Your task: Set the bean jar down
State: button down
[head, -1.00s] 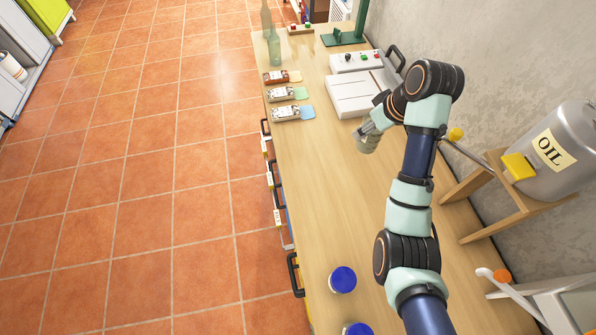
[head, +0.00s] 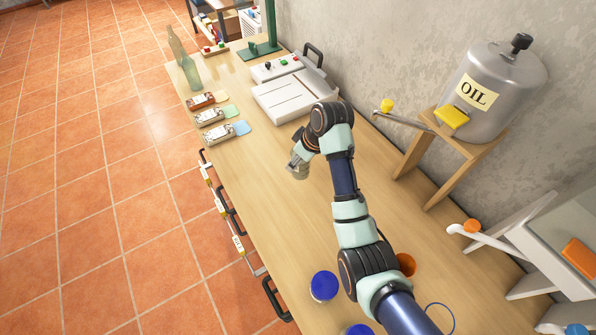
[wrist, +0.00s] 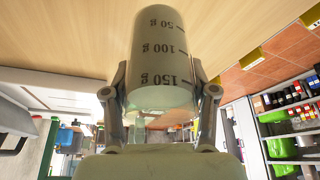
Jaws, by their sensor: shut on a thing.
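My gripper (head: 300,158) is shut on a pale cylindrical jar (head: 297,171), which I take to be the bean jar, over the middle of the wooden table (head: 290,225). In the wrist view the jar (wrist: 162,50) sits between both fingers of my gripper (wrist: 160,95), with dark marks reading 50 g, 100 g and 150 g on its side. I cannot tell whether the jar touches the table. Its contents are not clear.
A white machine (head: 290,100) stands behind the jar. Three packets with coloured cards (head: 242,128) and a green bottle (head: 193,75) line the left edge. Blue-lidded jars (head: 324,285) and an orange cup (head: 405,265) are near. An oil drum (head: 490,90) stands right. Bare table lies around the jar.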

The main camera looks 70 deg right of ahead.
aim_at(298, 171)
notch_tip(298, 171, down, 6)
jog(key=shift+r+b, duration=0.2)
jog(key=shift+b, duration=0.45)
jog(key=shift+c, duration=1.7)
grip_release()
jog(key=shift+f, duration=0.15)
jog(key=p+v, duration=0.3)
jog(key=v, duration=0.9)
